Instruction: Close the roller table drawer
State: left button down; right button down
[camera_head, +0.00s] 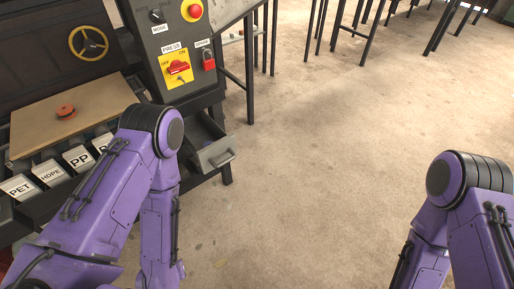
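The drawer (213,152) is a small grey box that sticks out, open, from the dark roller table at the left, below the control panel. Its handle (223,158) is on its front face, toward the right. Part of the drawer and the table side are hidden behind my purple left arm, which bends down in front of them. My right arm comes in at the lower right, well apart from the drawer. Neither gripper shows; both lie outside the picture.
A control panel (175,50) with a red switch and a red button stands above the drawer. Dark table legs (375,30) stand at the back. The floor (320,150) between my arms is clear.

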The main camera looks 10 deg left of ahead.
aim_at(200, 127)
jog(key=z, duration=0.6)
jog(key=i, duration=1)
jog(key=u, duration=0.85)
